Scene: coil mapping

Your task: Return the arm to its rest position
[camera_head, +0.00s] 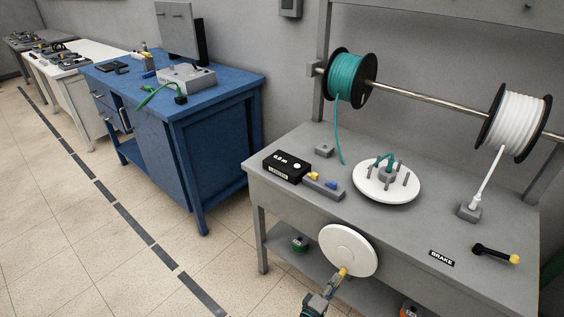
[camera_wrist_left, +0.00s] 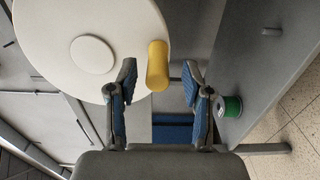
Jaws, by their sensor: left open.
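My left gripper (camera_head: 330,286) comes in at the bottom of the head view, in front of the grey workbench (camera_head: 262,181). In the left wrist view its two blue-padded fingers (camera_wrist_left: 159,82) are apart, with nothing held. The yellow handle (camera_head: 343,271) of a white round wheel (camera_head: 347,248) is close to the fingertips. In the left wrist view the handle (camera_wrist_left: 157,65) shows just beyond the gap between the fingers; I cannot tell whether it touches either one. The wheel (camera_wrist_left: 125,28) fills the upper left there. My right gripper does not show.
The workbench carries a white pegged disc (camera_head: 372,190), a black counter box (camera_head: 286,165) and a brake lever (camera_head: 492,252). Teal (camera_head: 346,77) and white (camera_head: 516,120) spools hang on a rod above. A lower shelf (camera_head: 382,292) lies beneath. Open floor is at left.

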